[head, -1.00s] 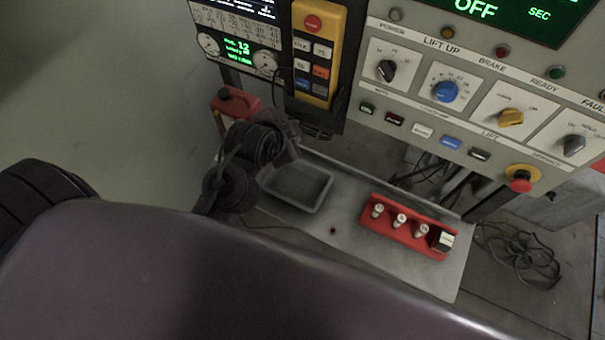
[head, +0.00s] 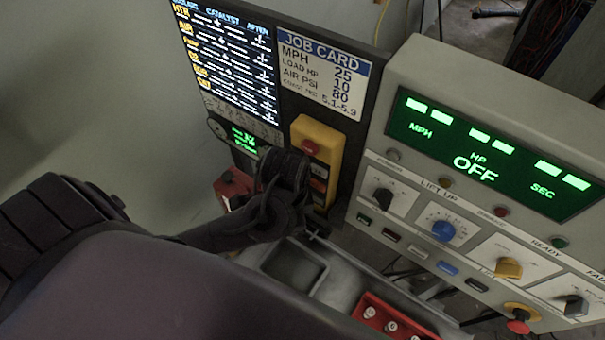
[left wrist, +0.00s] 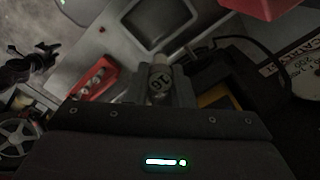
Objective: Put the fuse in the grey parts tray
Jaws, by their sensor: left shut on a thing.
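The grey parts tray (head: 292,267) sits on the light shelf below the console. It looks empty in the part that shows, and it also shows at the top of the left wrist view (left wrist: 157,22). My left gripper (head: 313,234) is above the shelf by the tray's back edge in the head view. The fuse cannot be made out in the head view. My right gripper is not in view.
A red fuse holder (head: 383,318) with several pale fuses stands on the shelf right of the tray. A yellow pendant (head: 318,150) hangs close behind my left gripper. The control console (head: 480,200) rises at the right. A red can (head: 232,186) is at the left.

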